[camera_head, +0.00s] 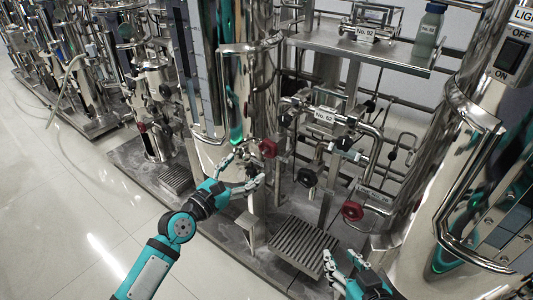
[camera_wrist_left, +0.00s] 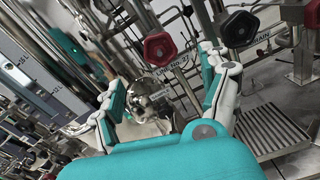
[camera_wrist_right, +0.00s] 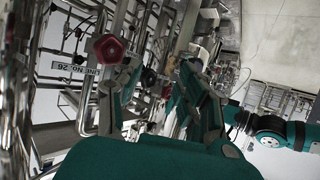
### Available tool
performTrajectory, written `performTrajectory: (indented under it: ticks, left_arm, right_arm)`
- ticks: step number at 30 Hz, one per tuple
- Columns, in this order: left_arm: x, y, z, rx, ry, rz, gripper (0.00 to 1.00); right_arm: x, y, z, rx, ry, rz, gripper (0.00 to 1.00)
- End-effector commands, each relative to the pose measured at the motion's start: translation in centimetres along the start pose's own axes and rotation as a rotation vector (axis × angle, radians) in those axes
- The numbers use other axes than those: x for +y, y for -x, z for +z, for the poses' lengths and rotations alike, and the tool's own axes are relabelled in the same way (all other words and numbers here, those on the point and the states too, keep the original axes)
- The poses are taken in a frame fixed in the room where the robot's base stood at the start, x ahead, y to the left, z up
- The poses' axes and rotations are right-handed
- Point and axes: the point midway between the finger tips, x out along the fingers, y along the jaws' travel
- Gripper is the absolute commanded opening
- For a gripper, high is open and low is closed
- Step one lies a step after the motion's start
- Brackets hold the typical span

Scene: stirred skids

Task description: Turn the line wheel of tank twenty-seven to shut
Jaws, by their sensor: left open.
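The red line wheel of tank twenty-seven (camera_head: 269,148) sits on a pipe beside the tall steel tank. In the left wrist view the red wheel (camera_wrist_left: 160,47) is beyond the fingers, above a plate reading "LINE No. 27" (camera_wrist_left: 172,70). My left gripper (camera_head: 247,168) is open and empty, just left of and below the wheel, its fingers apart from it as far as I can tell. My right gripper (camera_head: 343,264) is open and empty, low at the front, below another red wheel (camera_head: 352,211) marked "LINE No. 26" (camera_wrist_right: 76,68).
A ribbed step (camera_head: 298,242) lies below. A shelf (camera_head: 365,52) with a bottle (camera_head: 429,30) is above. Free floor (camera_head: 60,190) is at left.

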Motion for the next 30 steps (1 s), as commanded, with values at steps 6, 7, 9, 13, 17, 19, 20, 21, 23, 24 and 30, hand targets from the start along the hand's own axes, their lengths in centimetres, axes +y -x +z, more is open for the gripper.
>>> performTrajectory:
  ticks: [6, 7, 9, 13, 17, 19, 20, 21, 23, 24, 30]
  left_arm:
    - [-0.1, -4.5, -0.2, -0.001, -0.001, 0.000, 0.79]
    - [-0.1, -5.0, -0.2, 0.000, -0.001, 0.000, 0.79]
    - [-0.1, -6.1, -0.3, 0.000, -0.002, 0.000, 0.79]
    - [-0.1, -8.0, -0.2, 0.000, -0.001, 0.000, 0.79]
    - [-0.1, -9.3, -0.2, 0.000, -0.002, 0.000, 0.79]
    - [-0.1, -9.8, -0.2, 0.001, -0.001, 0.000, 0.79]
    - [-0.1, -10.0, -0.2, 0.001, -0.001, 0.000, 0.79]
    - [0.0, -10.3, -0.2, 0.001, -0.001, 0.000, 0.79]
    - [0.0, -10.5, -0.2, 0.001, -0.001, 0.000, 0.79]
    - [0.0, -10.6, -0.2, 0.001, -0.001, 0.000, 0.79]
    - [0.0, -10.8, -0.1, 0.002, -0.001, 0.000, 0.79]
  right_arm:
    - [-0.7, -0.3, -4.5, 0.261, -0.001, -0.015, 0.40]
    - [-0.8, -0.2, -5.2, 0.297, -0.002, -0.017, 0.40]
    - [-1.0, 0.1, -6.7, 0.382, -0.003, -0.023, 0.40]
    - [-1.4, 1.0, -9.2, 0.534, -0.006, -0.032, 0.40]
    - [-1.6, 2.1, -11.2, 0.663, -0.009, -0.039, 0.40]
    - [-1.7, 2.7, -12.0, 0.718, -0.011, -0.042, 0.40]
    - [-1.8, 2.9, -12.3, 0.738, -0.011, -0.043, 0.40]
    - [-1.8, 3.2, -12.6, 0.760, -0.012, -0.045, 0.40]
    - [-1.9, 3.5, -12.9, 0.786, -0.013, -0.046, 0.40]
    - [-1.9, 3.6, -13.1, 0.799, -0.014, -0.047, 0.40]
    - [-1.9, 3.9, -13.4, 0.819, -0.014, -0.048, 0.40]
